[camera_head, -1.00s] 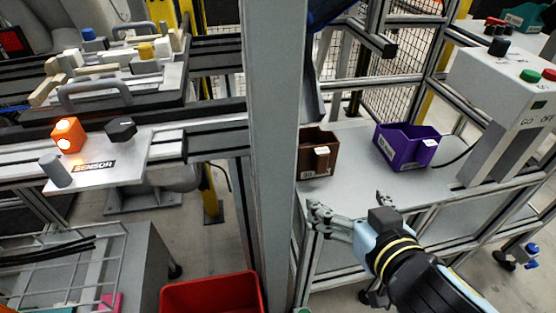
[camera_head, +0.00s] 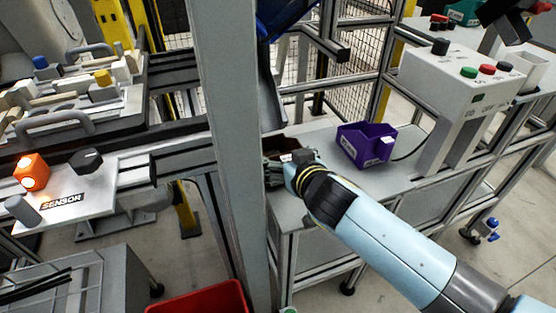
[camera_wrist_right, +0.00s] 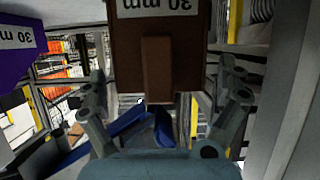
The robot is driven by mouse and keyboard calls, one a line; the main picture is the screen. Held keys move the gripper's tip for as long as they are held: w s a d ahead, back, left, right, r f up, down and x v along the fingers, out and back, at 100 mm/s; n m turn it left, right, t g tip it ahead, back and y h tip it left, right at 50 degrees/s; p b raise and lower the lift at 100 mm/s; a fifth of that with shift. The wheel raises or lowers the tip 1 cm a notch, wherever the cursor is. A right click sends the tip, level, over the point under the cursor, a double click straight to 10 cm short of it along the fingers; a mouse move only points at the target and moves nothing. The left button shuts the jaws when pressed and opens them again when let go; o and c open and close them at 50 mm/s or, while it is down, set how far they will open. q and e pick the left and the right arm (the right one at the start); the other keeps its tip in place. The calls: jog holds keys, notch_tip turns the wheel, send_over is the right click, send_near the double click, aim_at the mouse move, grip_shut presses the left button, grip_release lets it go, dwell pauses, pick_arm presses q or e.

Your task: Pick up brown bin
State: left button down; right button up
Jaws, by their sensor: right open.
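The brown bin (camera_head: 283,143) stands on the grey table behind the post, mostly hidden by my right gripper (camera_head: 277,163) in the head view. In the right wrist view the brown bin (camera_wrist_right: 160,50) is close ahead, with a white label and a front tab between the finger lines. My right gripper (camera_wrist_right: 165,100) is open, one finger to each side of the bin's front. I cannot tell whether the fingers touch it. My left gripper is not in view.
A purple bin (camera_head: 366,145) stands to the right on the same table (camera_head: 380,182). A grey post (camera_head: 228,160) rises close to the left of my right gripper. A control box with buttons (camera_head: 462,85) is at the right. A red bin (camera_head: 200,298) is below.

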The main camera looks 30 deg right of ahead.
jog(key=shift+x, duration=1.2)
jog(key=c, duration=1)
jog(key=shift+c, duration=0.5)
jog(key=shift+r, duration=0.1)
